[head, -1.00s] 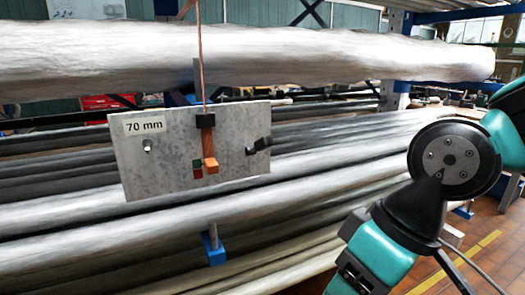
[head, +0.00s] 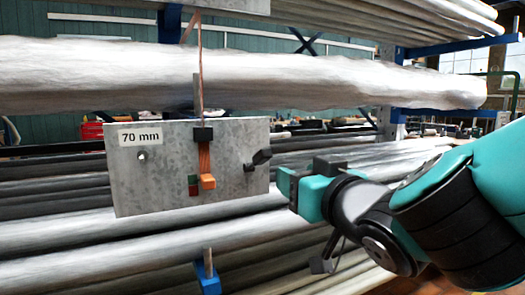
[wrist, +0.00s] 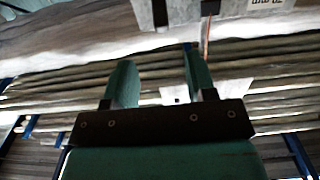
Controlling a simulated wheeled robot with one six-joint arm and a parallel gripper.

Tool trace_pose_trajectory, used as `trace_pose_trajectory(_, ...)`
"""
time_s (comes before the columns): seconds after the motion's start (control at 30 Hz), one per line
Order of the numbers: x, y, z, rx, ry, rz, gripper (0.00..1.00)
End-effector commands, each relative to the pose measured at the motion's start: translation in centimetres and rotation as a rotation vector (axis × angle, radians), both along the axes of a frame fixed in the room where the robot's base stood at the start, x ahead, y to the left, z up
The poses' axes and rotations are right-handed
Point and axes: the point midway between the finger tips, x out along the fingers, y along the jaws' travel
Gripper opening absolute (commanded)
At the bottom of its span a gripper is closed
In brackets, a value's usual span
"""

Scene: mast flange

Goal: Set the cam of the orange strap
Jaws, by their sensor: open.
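A grey metal plate (head: 150,190) labelled "70 mm" hangs in front of the pipes in the head view. An orange strap (head: 204,158) runs down its middle from a black block (head: 202,135). It ends in a brighter orange tab (head: 208,182), seemingly the cam lever, which juts outward. A small green and red mark (head: 193,185) sits left of the tab. My gripper (head: 286,187) is right of the plate, apart from the tab. In the wrist view my gripper (wrist: 158,75) has its fingers spread with nothing held. Part of the plate (wrist: 185,12) shows at the top there.
A black clip (head: 258,160) sticks out at the plate's right edge, close to my gripper. A thin cord (head: 200,55) rises above the plate across a thick wrapped pipe (head: 330,80). Several more pipes lie behind and below. A blue rack bracket (head: 208,280) stands under the plate.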

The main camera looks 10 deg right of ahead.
Motion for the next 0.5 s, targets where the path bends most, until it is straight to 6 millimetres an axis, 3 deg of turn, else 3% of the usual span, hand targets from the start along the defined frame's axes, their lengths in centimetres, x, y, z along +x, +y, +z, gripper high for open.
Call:
trace_pose_trajectory(0.33, 3.2, 0.9, 0.6, -0.006, 0.008, 0.0, 0.51)
trace_pose_trajectory(0.5, 6.8, 1.8, 0.6, -0.002, 0.006, -0.003, 0.51)
